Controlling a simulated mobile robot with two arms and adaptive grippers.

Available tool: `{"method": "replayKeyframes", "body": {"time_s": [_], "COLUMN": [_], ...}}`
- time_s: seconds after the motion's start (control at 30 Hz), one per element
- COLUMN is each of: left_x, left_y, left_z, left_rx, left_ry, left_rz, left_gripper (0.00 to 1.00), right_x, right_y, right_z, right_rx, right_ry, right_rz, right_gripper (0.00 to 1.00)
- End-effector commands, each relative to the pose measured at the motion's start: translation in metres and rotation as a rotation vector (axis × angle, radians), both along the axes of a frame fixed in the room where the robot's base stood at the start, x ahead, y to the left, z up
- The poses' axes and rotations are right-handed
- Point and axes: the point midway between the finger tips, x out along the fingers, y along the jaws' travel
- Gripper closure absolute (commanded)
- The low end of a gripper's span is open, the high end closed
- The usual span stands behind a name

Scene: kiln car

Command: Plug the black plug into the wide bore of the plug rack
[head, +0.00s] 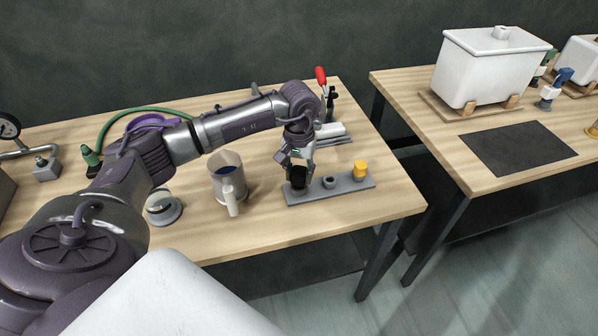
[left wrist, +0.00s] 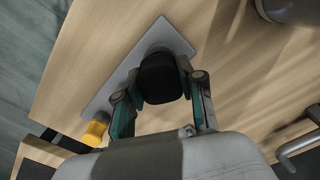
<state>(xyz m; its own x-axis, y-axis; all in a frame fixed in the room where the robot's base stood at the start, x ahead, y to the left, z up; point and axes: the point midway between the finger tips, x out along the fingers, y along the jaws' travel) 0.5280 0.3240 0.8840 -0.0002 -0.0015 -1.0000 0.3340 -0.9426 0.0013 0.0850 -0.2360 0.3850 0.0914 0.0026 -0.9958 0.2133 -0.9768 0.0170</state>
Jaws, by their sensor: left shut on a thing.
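The grey plug rack (head: 343,187) is a flat bar near the front right of the table. A raised grey socket (head: 328,181) stands at its middle and a yellow plug (head: 360,169) at its right end. My left gripper (head: 298,170) points down at the rack's left end, shut on the black plug (head: 298,181). In the left wrist view the black plug (left wrist: 162,78) sits between the fingers (left wrist: 160,88), over one end of the rack (left wrist: 180,38). The plug hides the bore beneath, so I cannot tell whether it is inserted. My right gripper is out of view.
A grey mug (head: 228,184) with dark contents stands left of the rack. A round lidded piece (head: 162,207) is further left. A red-handled clamp (head: 321,77) and metal block (head: 331,132) stand behind. The table's front edge is close to the rack.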

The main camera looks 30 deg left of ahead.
Motion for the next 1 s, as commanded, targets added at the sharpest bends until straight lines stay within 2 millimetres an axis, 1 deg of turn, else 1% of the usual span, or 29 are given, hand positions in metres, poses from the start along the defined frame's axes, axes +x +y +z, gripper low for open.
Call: {"method": "replayKeyframes", "body": {"time_s": [0.8, 1.0], "left_x": [0.000, 0.000], "left_y": [0.000, 0.000], "left_z": [-0.022, -0.020], "left_rx": [0.000, 0.000], "left_ry": [-0.001, -0.001], "left_rz": [0.001, 0.001], "left_gripper": [1.00, 1.00], "right_x": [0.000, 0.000], "right_y": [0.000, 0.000], "right_z": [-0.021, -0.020], "right_rx": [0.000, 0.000], "right_ry": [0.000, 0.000], "right_rz": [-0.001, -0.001], "right_gripper": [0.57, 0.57]}}
